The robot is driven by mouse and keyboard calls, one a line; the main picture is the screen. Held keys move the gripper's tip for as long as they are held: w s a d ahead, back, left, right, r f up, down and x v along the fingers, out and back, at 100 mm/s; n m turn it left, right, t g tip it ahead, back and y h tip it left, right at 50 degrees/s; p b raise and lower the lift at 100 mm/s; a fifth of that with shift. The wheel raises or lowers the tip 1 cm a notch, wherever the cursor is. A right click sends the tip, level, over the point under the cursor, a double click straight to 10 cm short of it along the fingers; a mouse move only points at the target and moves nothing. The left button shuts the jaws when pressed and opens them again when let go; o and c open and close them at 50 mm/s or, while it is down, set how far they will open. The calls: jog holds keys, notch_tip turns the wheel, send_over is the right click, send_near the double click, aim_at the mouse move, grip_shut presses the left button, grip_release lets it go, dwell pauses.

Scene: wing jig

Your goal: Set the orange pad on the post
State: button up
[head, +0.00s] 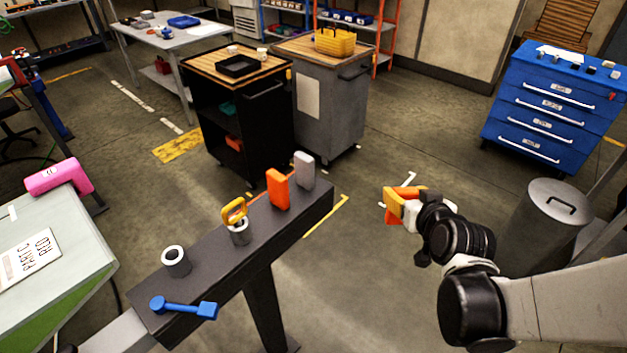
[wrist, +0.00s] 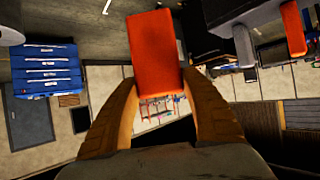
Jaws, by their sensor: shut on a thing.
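My gripper (head: 400,207) is at the right of the head view, out over open floor and apart from the dark beam. It is shut on an orange pad (wrist: 155,48), which sticks out beyond the yellow-orange fingers in the wrist view. On the dark beam (head: 215,277) stand a grey upright block (head: 304,171) at the far end and an orange upright block (head: 278,190) beside it. The grey block (wrist: 244,45) and the orange block (wrist: 293,28) also show at the upper right of the wrist view. I cannot tell whether the orange block is a post with a pad on it.
The beam also bears a yellow-handled piece (head: 235,211) in a grey cup, a grey ring-shaped cup (head: 175,262) and a blue tool (head: 183,307). A pink roll (head: 58,177) lies on the table at left. A bin (head: 548,220) stands at right. Floor between gripper and beam is clear.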

jog(key=s+a+r+n+g+y+p, duration=0.1)
jog(key=a+r+n+g+y, duration=0.25)
jog(key=a, duration=0.35)
jog(key=s+a+r+n+g+y+p, duration=0.1)
jog(key=s+a+r+n+g+y, duration=0.1)
jog(key=a+n+y, duration=0.45)
jog(key=s+a+r+n+g+y, duration=0.1)
jog(key=a+r+n+g, duration=0.15)
jog(key=a, duration=0.55)
jog(key=shift+n, duration=0.55)
jog(key=w+a+f+b, duration=0.1)
jog(key=a+f, duration=0.2)
jog(key=w+a+f+b, duration=0.1)
jog(key=a+f+b, duration=0.1)
jog(key=a+f, duration=0.2)
jog(key=w+a+f+b, duration=0.2)
jog(key=a+f, duration=0.2)
jog(key=shift+w+a+f, duration=0.1)
jog(key=shift+a, duration=0.15)
jog(key=o, duration=0.9)
